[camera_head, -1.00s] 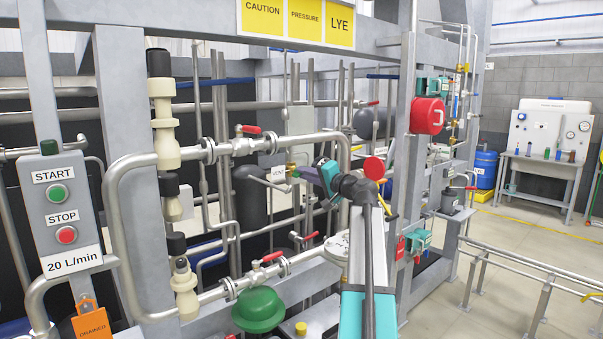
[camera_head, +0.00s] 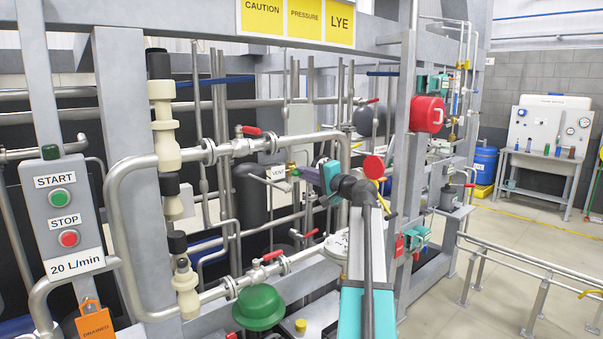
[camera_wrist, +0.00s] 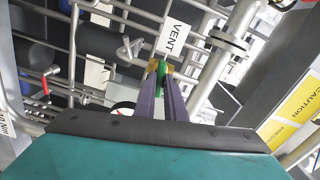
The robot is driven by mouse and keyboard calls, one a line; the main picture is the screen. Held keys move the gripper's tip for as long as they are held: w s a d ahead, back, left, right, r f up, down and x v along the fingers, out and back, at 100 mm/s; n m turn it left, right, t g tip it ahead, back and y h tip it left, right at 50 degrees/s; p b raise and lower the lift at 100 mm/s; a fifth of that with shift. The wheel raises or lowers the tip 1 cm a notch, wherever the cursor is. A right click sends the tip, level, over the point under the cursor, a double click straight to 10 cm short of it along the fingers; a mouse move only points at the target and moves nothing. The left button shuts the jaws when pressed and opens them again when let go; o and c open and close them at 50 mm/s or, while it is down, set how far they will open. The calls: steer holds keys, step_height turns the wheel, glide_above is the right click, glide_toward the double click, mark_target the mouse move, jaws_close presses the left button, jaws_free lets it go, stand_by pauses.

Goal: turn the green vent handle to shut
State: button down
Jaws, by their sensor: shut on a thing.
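The green vent handle (camera_wrist: 161,68) shows in the wrist view between the tips of my gripper (camera_wrist: 160,78), which is shut on it. Brass-coloured valve parts lie right beside the fingertips. A white VENT label (camera_wrist: 173,37) is just beyond the handle. In the head view, my gripper (camera_head: 299,173) reaches left to the small brass valve (camera_head: 292,168), next to the VENT label (camera_head: 277,172). The handle is too small and too covered there to tell its angle.
Steel pipes with red-handled valves (camera_head: 272,256) surround the spot. A grey frame post (camera_head: 402,150) and a red round part (camera_head: 427,114) stand right of my arm. A green dome (camera_head: 258,307) sits below. Open floor lies at the right.

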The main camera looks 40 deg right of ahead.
steer(key=shift+m+p, duration=0.95)
steer(key=shift+m, duration=0.05)
steer(key=c, duration=1.7)
jaws_free()
steer(key=shift+s, duration=0.1)
steer(key=shift+s+a+b, duration=0.15)
steer(key=shift+s+b, duration=0.2)
steer(key=shift+s, duration=1.35)
steer(key=shift+s+a+b, duration=0.15)
steer(key=shift+s+b, duration=0.15)
steer(key=shift+s, duration=1.4)
steer(key=shift+s, duration=0.15)
